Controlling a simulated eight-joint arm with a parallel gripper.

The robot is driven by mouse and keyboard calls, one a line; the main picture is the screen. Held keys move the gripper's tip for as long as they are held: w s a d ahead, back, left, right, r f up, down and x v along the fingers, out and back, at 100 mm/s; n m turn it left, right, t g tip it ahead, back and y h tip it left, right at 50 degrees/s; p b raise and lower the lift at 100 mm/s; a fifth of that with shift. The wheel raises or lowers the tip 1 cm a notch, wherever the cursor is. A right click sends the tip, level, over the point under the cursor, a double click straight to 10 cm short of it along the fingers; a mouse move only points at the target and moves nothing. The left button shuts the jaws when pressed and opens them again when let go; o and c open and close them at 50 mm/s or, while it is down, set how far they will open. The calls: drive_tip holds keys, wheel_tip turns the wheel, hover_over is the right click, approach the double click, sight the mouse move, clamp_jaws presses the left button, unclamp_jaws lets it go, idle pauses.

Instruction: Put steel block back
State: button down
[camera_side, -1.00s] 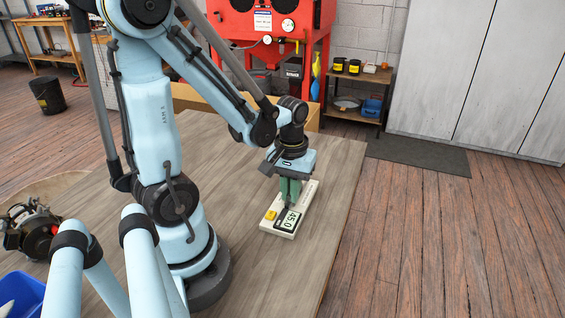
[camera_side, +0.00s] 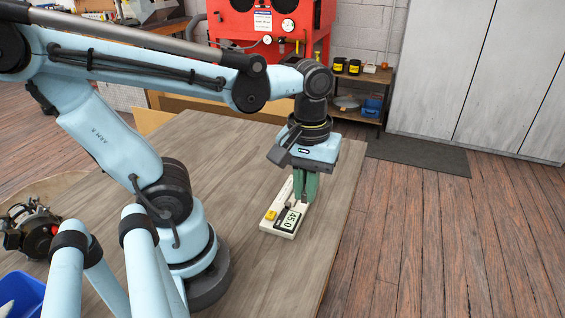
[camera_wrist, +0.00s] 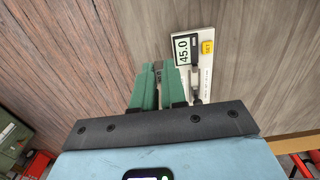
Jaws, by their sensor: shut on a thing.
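A white gauge unit (camera_side: 268,226) with a display reading 45.0 (camera_side: 290,221) and a yellow SET button (camera_side: 271,215) lies on the table. The wrist view also shows the display (camera_wrist: 187,50) and the button (camera_wrist: 208,47). My gripper (camera_side: 305,199) has green fingers, pointing down just right of the unit's middle. In the wrist view my gripper (camera_wrist: 159,72) is shut on a small dark grey piece, apparently the steel block (camera_wrist: 158,68), mostly hidden between the fingers. The block appears beside the unit, apart from it. Its height above the table is unclear.
The wooden table (camera_side: 215,150) is clear around the unit, with its right edge close to my gripper. A motor-like part (camera_side: 38,232) and a blue bin (camera_side: 20,295) are at the left. A red cabinet (camera_side: 265,25) stands behind.

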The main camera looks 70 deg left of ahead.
drive_tip(key=shift+d+r, duration=0.2)
drive_tip(key=shift+d, duration=0.1)
drive_tip(key=w+a+f+n, duration=0.1)
drive_tip(key=w+a+n, duration=0.1)
drive_tip(key=a+n, duration=0.75)
hover_over(264, 185)
drive_tip(key=shift+m, duration=0.25)
wheel_tip(264, 185, down, 7)
drive_tip(key=shift+f, duration=2.05)
drive_tip(key=shift+f, duration=0.1)
drive_tip(key=c, duration=1.2)
unclamp_jaws()
